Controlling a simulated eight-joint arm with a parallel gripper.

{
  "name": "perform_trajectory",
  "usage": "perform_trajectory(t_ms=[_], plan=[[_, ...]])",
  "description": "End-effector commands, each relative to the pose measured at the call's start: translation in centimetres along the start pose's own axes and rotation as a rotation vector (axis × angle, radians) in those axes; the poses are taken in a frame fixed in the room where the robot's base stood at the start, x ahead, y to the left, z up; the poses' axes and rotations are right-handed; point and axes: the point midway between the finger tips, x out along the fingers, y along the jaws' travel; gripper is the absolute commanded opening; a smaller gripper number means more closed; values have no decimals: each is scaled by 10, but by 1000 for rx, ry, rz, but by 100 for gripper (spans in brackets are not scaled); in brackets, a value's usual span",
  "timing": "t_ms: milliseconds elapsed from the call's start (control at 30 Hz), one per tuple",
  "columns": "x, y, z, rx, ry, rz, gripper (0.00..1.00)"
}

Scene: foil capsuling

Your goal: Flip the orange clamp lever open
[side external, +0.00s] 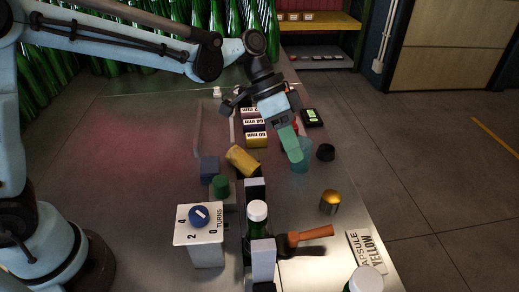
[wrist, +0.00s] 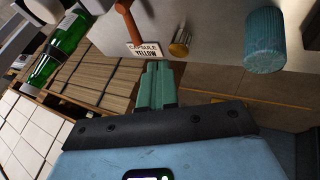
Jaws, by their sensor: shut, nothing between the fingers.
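The orange clamp lever (side external: 311,234) sticks out to the right from the clamp, low over the bench, in the side view. The wrist view shows it (wrist: 130,22) at the top. The clamp's grey blocks (side external: 263,259) stand around a green bottle (side external: 257,228) with a white cap. My gripper (side external: 296,156) is shut and empty, pointing down beyond the lever and well apart from it. In the wrist view its teal fingers (wrist: 157,84) are together. Part of the clamp is hidden behind the bottle and blocks.
A teal ribbed cylinder (side external: 301,164) stands by my fingertips. A gold-topped piece (side external: 330,202) and a "CAPSULE YELLOW" sign (side external: 366,251) are near the lever. A white turns-dial box (side external: 207,252) stands left of the clamp.

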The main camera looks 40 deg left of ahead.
Motion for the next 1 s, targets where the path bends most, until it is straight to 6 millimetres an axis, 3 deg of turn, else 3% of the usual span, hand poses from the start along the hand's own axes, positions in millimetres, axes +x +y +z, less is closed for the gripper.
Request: perform_trajectory(t_ms=[367,867,1000], plan=[[10,0,0,-1,0,-1,0],[103,0,0,0,-1,-1,0],[113,19,2,1,0,-1,0]])
